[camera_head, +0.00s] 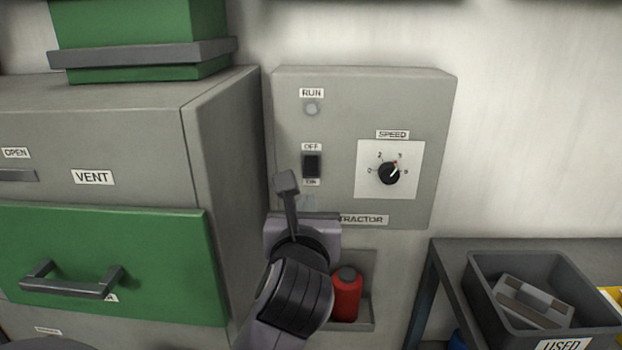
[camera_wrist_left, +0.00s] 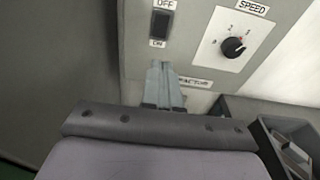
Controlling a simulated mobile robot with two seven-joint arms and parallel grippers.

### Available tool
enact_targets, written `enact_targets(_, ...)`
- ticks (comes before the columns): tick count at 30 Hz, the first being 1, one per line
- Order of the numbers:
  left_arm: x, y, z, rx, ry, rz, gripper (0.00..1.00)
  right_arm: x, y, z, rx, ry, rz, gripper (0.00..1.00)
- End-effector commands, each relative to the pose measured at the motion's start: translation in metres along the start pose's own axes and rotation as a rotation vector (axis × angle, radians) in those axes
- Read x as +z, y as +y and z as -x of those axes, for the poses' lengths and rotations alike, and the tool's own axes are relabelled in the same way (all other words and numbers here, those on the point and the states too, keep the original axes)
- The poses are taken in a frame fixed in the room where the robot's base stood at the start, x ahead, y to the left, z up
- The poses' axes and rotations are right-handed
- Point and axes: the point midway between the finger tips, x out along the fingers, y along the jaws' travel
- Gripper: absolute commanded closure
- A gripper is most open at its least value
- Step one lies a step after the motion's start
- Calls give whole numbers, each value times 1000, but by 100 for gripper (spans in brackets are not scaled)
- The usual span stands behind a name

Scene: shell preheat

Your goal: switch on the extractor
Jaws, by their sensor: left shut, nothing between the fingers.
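The extractor panel (camera_head: 330,115) is a grey wall box. It has a black rocker switch (camera_head: 312,166) marked OFF above and ON below. A pale, unlit RUN lamp (camera_head: 311,109) sits above the switch. A black SPEED knob (camera_head: 390,173) is on a white dial plate to the right. My left gripper (camera_head: 286,181) is shut and empty, just below and left of the switch in the head view. In the left wrist view the switch (camera_wrist_left: 160,25) is above the shut fingertips (camera_wrist_left: 160,66), with a gap in the picture. I cannot tell which way the rocker is pressed. My right gripper is not visible.
A grey cabinet labelled VENT (camera_head: 92,177) with a green drawer (camera_head: 110,260) stands close on the left. A red bottle (camera_head: 346,293) sits in a niche under the panel. A grey bin labelled USED (camera_head: 482,268) stands on a table at right.

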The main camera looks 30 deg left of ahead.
Motion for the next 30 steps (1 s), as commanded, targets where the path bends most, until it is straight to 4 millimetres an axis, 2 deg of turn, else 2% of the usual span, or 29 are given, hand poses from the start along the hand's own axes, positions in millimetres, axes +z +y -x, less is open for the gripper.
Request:
enact_targets(9, 1, 1, -64, 2, 0, 2, 100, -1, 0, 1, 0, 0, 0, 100)
enact_targets(16, 1, 0, -103, 1, 1, 2, 100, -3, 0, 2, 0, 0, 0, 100)
enact_targets(22, 0, 0, -121, 0, 1, 2, 100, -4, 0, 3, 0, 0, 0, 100)
enact_targets(30, 0, 0, -127, 0, 0, 2, 100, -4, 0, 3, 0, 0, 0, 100)
